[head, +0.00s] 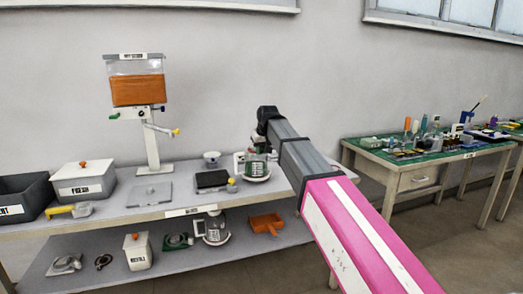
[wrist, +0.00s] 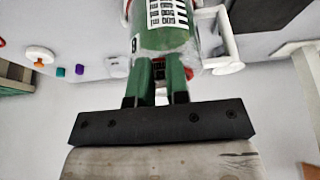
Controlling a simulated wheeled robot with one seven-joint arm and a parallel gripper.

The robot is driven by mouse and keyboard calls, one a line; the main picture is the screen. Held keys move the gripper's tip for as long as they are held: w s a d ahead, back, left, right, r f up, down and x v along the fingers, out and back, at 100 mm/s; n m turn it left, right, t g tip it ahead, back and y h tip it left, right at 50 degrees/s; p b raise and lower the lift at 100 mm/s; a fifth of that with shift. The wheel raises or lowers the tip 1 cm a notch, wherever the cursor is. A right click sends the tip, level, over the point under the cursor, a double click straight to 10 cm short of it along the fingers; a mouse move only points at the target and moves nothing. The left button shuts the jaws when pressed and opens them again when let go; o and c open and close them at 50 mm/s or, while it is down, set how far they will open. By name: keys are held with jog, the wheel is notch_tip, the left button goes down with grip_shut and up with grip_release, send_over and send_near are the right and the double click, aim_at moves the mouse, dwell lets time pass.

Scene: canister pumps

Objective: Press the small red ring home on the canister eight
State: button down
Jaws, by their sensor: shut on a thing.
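A clear canister (wrist: 165,30) with green contents, a white printed scale and an "8" stands just beyond my fingertips in the wrist view. It has a white handle (wrist: 229,42) at the right. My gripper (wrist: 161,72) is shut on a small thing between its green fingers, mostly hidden. Red bits show at the canister's sides and near its lower right; I cannot tell which belong to the small red ring.
The bench (head: 130,208) also holds a dispenser (head: 137,86) with orange contents, a lidded white box (head: 84,186), a dark bin (head: 22,198) and a dark-topped block (head: 211,181). Another canister (head: 212,228) is on the lower shelf (head: 200,262). A green-topped table (head: 390,160) stands at right.

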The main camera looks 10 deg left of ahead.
jog(key=shift+f, duration=0.1)
jog(key=shift+c, duration=2.4)
grip_release()
jog(key=shift+s+d, duration=0.55)
jog(key=shift+s, duration=0.3)
jog(key=shift+s+d, duration=0.55)
jog(key=shift+s, duration=0.25)
notch_tip(320, 180, up, 8)
jog(key=shift+f, duration=0.2)
